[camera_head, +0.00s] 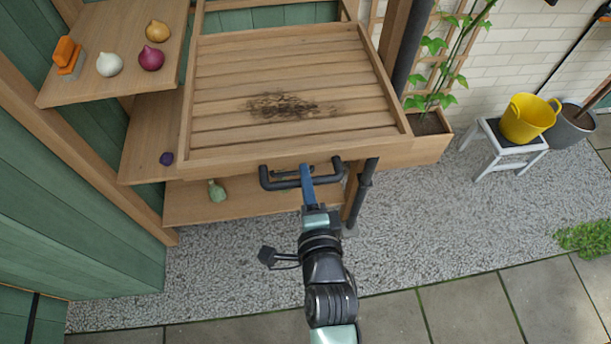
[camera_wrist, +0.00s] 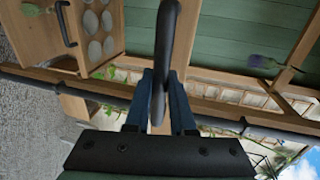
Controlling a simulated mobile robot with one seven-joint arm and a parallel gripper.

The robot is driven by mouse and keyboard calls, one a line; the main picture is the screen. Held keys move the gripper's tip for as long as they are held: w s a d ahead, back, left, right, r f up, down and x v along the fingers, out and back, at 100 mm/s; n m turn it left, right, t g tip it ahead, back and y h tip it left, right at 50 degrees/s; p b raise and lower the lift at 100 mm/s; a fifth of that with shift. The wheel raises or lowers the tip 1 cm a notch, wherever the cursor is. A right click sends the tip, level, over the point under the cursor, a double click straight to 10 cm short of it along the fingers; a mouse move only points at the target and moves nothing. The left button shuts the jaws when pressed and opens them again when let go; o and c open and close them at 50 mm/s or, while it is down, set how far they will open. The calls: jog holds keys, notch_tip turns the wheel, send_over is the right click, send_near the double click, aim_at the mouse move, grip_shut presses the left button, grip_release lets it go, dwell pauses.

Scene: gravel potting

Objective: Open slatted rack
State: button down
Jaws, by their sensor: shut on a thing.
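The slatted rack (camera_head: 285,75) is a wooden frame with parallel slats and a dark soil smear in the middle. Its black bar handle (camera_head: 272,184) sits on the front edge. My gripper (camera_head: 306,172) has its blue fingers shut around the handle's bar. In the wrist view the handle (camera_wrist: 166,40) passes between the two fingers (camera_wrist: 162,85). Behind the slats, a gap between wooden side rails shows green wall. How far the rack is out cannot be told.
Side shelves hold onions (camera_head: 151,57) and an orange-and-grey block (camera_head: 67,57). A small green vase (camera_head: 217,191) stands on the shelf below the rack. A dark pipe (camera_head: 363,185) stands right of the handle. A stool (camera_head: 505,150) carries a yellow bucket (camera_head: 527,120). Gravel in front is clear.

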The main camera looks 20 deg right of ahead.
jog(key=c, duration=0.8)
grip_release()
jog(key=shift+o, duration=0.2)
jog(key=b+v, duration=0.2)
jog(key=v, duration=1.1)
